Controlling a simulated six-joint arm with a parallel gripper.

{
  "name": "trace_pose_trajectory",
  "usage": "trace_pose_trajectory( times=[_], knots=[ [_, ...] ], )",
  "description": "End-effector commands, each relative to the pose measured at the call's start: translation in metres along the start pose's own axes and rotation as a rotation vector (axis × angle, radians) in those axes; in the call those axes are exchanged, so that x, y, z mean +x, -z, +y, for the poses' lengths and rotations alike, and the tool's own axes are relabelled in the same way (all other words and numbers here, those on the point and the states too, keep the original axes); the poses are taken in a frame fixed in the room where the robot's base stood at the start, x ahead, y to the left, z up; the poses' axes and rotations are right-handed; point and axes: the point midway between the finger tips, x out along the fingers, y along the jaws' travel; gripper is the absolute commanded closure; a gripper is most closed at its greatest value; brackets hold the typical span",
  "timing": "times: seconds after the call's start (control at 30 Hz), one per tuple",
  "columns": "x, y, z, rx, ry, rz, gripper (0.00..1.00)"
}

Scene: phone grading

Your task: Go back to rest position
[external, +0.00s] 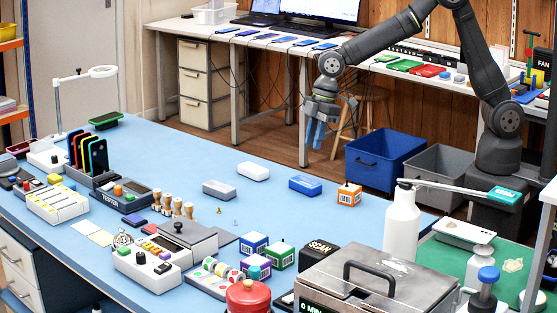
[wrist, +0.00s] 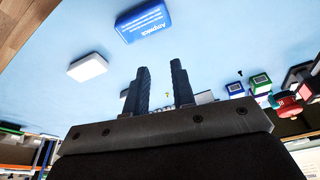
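My gripper (external: 318,125) hangs above the far edge of the blue table, its blue fingers pointing down. In the wrist view my gripper (wrist: 158,82) has its two dark fingers apart, with nothing between them. My dark arm reaches from its base at the right, up and over to the left. No phone is in my gripper. Several phones (external: 95,157) stand upright in a rack on the table's left side.
A blue box (external: 305,185), a white box (external: 253,171) and a grey box (external: 219,189) lie on the table (external: 160,150). An orange cube (external: 349,194) sits near its far edge. A blue bin (external: 385,160) and a grey bin (external: 436,172) stand behind. A white bottle (external: 402,225) stands at front right.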

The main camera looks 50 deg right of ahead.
Motion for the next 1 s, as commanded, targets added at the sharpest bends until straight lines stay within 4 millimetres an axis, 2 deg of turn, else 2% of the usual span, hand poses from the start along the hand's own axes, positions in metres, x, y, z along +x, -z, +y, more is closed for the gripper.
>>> trace_pose_trajectory(
  times=[0.2, 0.4, 0.6, 0.9, 0.97, 1.0],
  knots=[
    [0.021, 0.029, 0.001, -0.037, 0.010, 0.000, 0.77],
    [0.037, 0.049, 0.000, -0.062, 0.017, 0.000, 0.77],
    [0.048, 0.056, -0.009, -0.060, 0.017, -0.001, 0.77],
    [0.049, 0.057, -0.011, -0.059, 0.016, 0.000, 0.77],
    [0.049, 0.057, -0.011, -0.059, 0.016, 0.000, 0.70],
    [0.049, 0.057, -0.011, -0.059, 0.016, 0.000, 0.70]
  ],
)
